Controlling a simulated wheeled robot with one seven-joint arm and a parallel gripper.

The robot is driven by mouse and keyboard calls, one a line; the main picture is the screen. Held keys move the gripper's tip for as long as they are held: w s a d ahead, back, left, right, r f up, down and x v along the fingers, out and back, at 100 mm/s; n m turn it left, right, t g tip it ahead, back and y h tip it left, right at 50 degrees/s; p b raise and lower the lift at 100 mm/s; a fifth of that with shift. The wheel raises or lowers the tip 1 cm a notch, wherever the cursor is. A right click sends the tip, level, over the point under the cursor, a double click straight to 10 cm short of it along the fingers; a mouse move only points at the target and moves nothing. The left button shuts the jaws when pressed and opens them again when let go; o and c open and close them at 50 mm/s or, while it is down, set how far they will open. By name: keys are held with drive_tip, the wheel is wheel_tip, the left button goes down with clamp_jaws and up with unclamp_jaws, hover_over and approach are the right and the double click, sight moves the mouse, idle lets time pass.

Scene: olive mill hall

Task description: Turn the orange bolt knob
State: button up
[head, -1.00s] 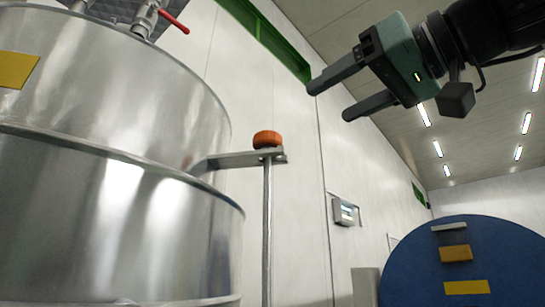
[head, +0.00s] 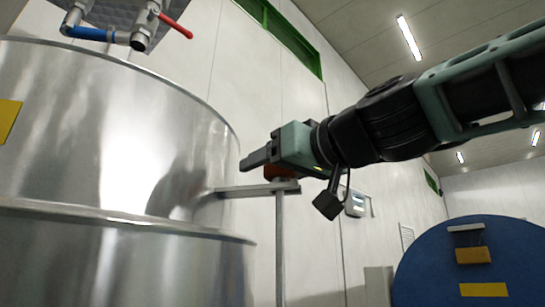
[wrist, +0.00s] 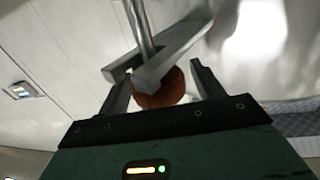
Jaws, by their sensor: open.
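The orange bolt knob (head: 282,173) sits on a grey bracket arm (head: 245,191) that juts from the steel tank. In the head view my gripper (head: 250,160) is at the knob's level and hides most of it. In the wrist view the orange knob (wrist: 158,92) appears between the two spread fingers of my gripper (wrist: 159,75), with a gap on each side. The bracket and its rod cover part of the knob there. The fingers are open and hold nothing.
The large steel tank (head: 120,140) fills the left, with a red-handled valve (head: 175,25) above. A thin vertical post (head: 280,245) stands under the bracket. A wall panel (head: 356,204) and a blue round drum (head: 460,260) are at the right.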

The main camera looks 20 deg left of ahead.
drive_tip(key=shift+a, duration=0.15)
drive_tip(key=c, duration=1)
drive_tip(key=shift+f+g+b, duration=0.2)
drive_tip(key=shift+g+b, duration=0.1)
drive_tip(key=shift+b, duration=0.35)
